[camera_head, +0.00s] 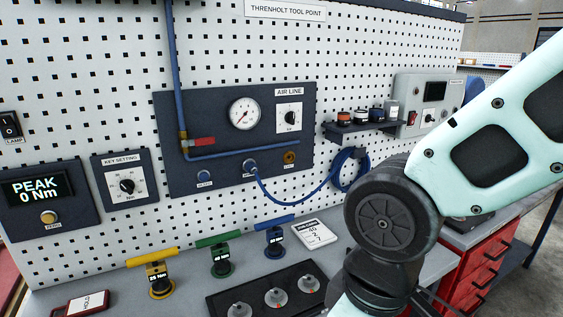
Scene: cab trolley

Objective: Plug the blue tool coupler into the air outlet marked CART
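The dark air line panel (225,105) is on the pegboard and has a row of round fittings along its lower part. The left fitting (205,175) is blue-grey and looks empty. A blue hose (300,205) ends at the middle fitting (250,165), where a blue-grey coupler appears to be seated. The right fitting (290,157) is brass-coloured. The small labels are too small to read, so I cannot tell which outlet is marked CART. The hose sags right to a hanging coil (349,168). My gripper is not in view; my arm fills the right side.
A T-handled yellow tool (156,272), a green one (220,255) and a blue one (275,237) stand on the bench. A dark tray (250,297) with round pieces is at the front. A small shelf (362,130) holds jars. Red drawers (487,265) stand right.

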